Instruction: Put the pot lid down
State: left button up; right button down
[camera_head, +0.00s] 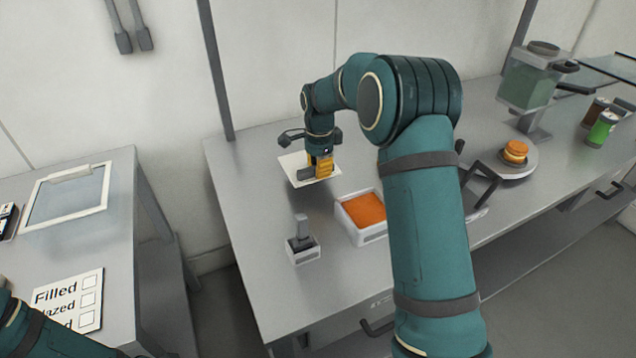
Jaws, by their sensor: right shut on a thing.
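The pot lid looks to be the flat white square (293,168) at the back left of the long metal table. My right gripper (318,174) points down over its right part and is shut, apparently on the lid's grip, which the fingers hide. I cannot tell whether the lid touches the table or is just above it. A white pot (373,238) with orange filling stands uncovered, in front and to the right of the lid. My left arm shows at the lower left corner; its gripper is out of view.
A small white holder (304,257) with a dark grey tool stands left of the pot. Farther right are a round stand (524,165) with a filled bun, a dispenser (530,80) and cans (602,128). A side table (110,230) carries a printed card (68,300).

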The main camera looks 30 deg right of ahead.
aim_at(319, 190)
jog(key=shift+f+b, duration=0.4)
jog(key=shift+f, duration=1.8)
jog(key=shift+f, duration=0.1)
jog(key=c, duration=1.1)
grip_release()
notch_tip(319, 190, up, 12)
jog(key=shift+s+r+p, duration=0.1)
jog(key=shift+r+p, duration=0.05)
jog(key=shift+p, duration=1)
